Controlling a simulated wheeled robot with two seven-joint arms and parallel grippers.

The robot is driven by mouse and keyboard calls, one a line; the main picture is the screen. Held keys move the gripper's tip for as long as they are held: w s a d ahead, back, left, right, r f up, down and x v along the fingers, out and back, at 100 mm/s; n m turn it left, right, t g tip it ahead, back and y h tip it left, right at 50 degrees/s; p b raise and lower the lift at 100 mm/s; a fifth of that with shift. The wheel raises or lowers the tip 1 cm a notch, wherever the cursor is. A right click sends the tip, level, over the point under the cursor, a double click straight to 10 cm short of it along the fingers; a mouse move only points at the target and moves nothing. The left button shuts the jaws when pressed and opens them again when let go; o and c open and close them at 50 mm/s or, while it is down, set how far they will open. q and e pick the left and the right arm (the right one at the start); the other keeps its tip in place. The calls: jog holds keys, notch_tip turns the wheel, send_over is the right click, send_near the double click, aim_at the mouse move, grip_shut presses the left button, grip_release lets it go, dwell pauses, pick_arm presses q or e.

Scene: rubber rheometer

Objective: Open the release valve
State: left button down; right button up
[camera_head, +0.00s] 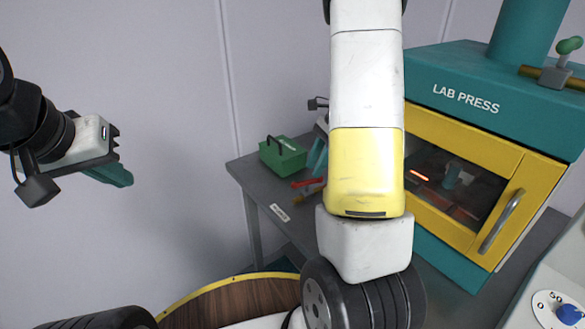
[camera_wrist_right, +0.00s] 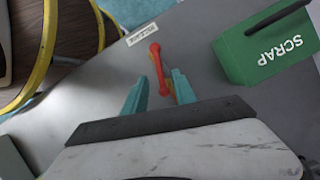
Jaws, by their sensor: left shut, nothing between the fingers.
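A valve with a green handle (camera_head: 569,46) on a grey block and brass pipe (camera_head: 540,73) sits on top of the teal lab press (camera_head: 455,75), at the far right of the head view. I take it for the release valve; its setting is unclear. My left gripper (camera_head: 116,176) is shut and empty at the left, far from the press. My right gripper (camera_wrist_right: 160,75) has its teal fingers apart in the right wrist view. A red and orange tool (camera_wrist_right: 157,62) shows between and beyond them on the table. In the head view my right arm hides most of that gripper.
The grey table (camera_head: 250,173) carries a green box (camera_head: 283,155), marked SCRAP in the wrist view. The press has a yellow door (camera_head: 490,160) with a grey handle (camera_head: 502,221), closed. A round wooden stool-like top (camera_head: 225,303) stands in front. A white panel with a blue knob (camera_head: 569,314) is at lower right.

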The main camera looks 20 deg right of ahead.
aim_at(308, 180)
jog(key=x, duration=0.6)
jog(key=shift+a+f, duration=0.1)
jog(key=shift+a, duration=0.05)
jog(key=shift+c, duration=0.2)
grip_shut()
